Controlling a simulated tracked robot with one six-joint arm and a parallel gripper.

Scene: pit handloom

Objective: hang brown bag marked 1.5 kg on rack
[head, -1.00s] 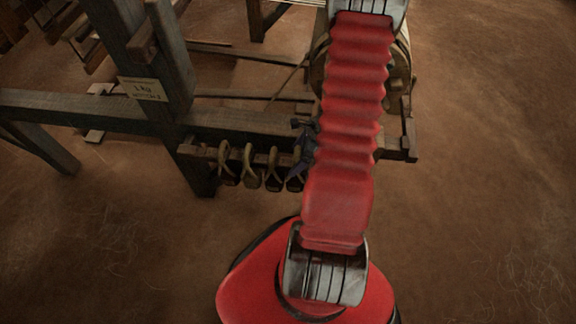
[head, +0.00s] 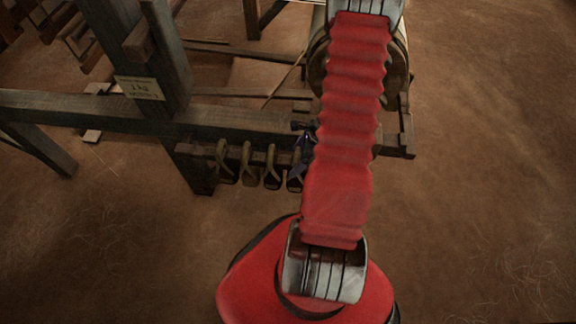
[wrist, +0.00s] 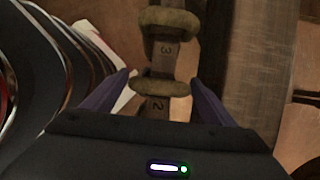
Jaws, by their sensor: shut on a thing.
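My gripper (head: 303,152) is at the right part of the rack (head: 204,152), mostly hidden behind my red arm in the head view. In the wrist view its two purple fingers (wrist: 163,84) are shut on a khaki-brown strap loop (wrist: 160,89), one finger on each side. The loop lies across a rail with the number 2 just below it and 3 above it. A dark bag (head: 294,178) hangs right beside my gripper in the head view. No 1.5 kg mark is readable, so I cannot tell which bag is the brown one.
Several dark bags with olive straps (head: 248,165) hang in a row left of my gripper. A dark wooden post (head: 170,60) and long beam (head: 90,108) stand at the left, with a label plate (head: 140,88) reading about 1 kg. The floor (head: 480,180) at right is clear.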

